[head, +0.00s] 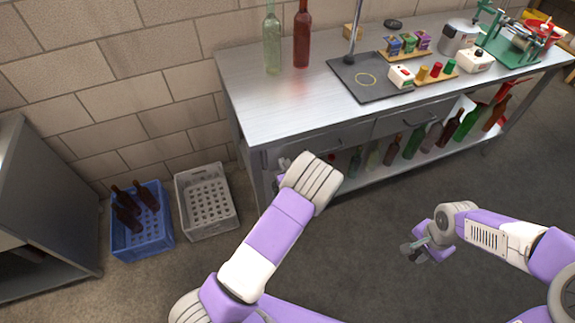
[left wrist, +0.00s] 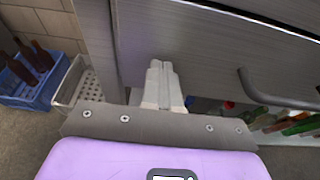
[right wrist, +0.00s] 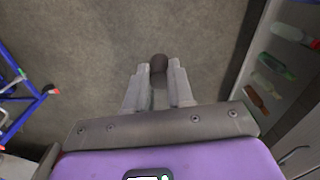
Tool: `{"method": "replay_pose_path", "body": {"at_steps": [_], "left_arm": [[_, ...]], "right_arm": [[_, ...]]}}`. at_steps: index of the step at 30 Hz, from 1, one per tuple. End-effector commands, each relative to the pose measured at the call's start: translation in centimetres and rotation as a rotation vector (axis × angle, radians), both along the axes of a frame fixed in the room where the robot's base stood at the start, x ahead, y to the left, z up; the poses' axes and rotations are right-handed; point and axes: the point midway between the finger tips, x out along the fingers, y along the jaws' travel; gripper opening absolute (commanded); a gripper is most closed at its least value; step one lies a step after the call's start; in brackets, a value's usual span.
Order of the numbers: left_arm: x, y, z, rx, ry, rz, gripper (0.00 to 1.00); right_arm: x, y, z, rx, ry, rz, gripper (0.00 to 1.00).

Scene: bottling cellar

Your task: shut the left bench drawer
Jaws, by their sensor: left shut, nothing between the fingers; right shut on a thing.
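The left bench drawer (head: 318,143) is in the bench front under the worktop's left end; my left wrist covers part of it. Its grey front (left wrist: 200,50) and bar handle (left wrist: 275,98) fill much of the left wrist view. A dark gap runs along its upper edge; I cannot tell how far it stands out. My left gripper (head: 283,163) is shut and empty, its fingertips (left wrist: 161,65) at the left part of the front, left of the handle. I cannot tell whether they touch. My right gripper (head: 408,249) is shut on a small dark round thing (right wrist: 158,66), away from the bench.
The bench (head: 300,93) carries two tall bottles at its left end and several tools further right. A second drawer (head: 413,118) is to the right, above a shelf of bottles. A grey crate (head: 207,228) and a blue crate (head: 143,246) stand left. Floor in front is clear.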

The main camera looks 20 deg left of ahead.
Motion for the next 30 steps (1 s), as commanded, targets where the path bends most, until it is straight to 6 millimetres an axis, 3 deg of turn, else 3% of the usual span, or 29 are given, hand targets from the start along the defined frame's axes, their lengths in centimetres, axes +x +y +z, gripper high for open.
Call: {"method": "replay_pose_path", "body": {"at_steps": [7, 18, 30], "left_arm": [[-2.0, -2.7, 0.5, 0.002, -0.005, -0.004, 0.00], [-8.0, -7.7, 2.7, 0.002, -0.002, -0.004, 0.00], [-9.5, -9.0, 3.2, 0.001, -0.002, -0.002, 0.00]], "right_arm": [[0.0, 0.0, 0.7, 0.000, 0.000, 0.000, 0.00], [0.0, 0.0, 2.3, 0.000, 0.000, 0.000, 0.00], [0.0, 0.0, 2.5, 0.000, 0.000, 0.000, 0.00]]}}
